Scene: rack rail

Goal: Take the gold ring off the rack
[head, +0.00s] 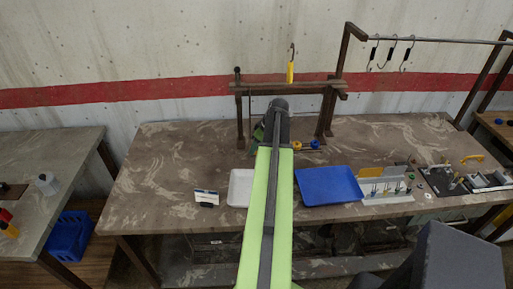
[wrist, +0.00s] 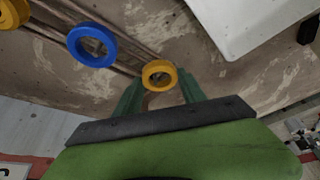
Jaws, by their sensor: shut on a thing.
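In the wrist view a gold ring (wrist: 147,70) sits between the green fingertips of my gripper (wrist: 160,80), which is shut on it. A blue ring (wrist: 91,44) is to its left, apart from my fingers. A yellow ring-like thing (wrist: 12,12) is cut off at the upper left corner. The wooden rack (head: 243,112) stands at the back of the table in the head view. There a gold patch (head: 297,145) and a blue ring (head: 315,144) show under its top beam. My arm hides most of the gripper there. I cannot tell whether the gold ring is still around a bar.
A white tray (head: 239,188) and a blue tray (head: 331,185) lie in front of the rack. A yellow piece (head: 290,72) stands out above the rack's beam. A rail with several hooks (head: 390,52) is at the right. The table's left part (head: 160,165) is mostly clear.

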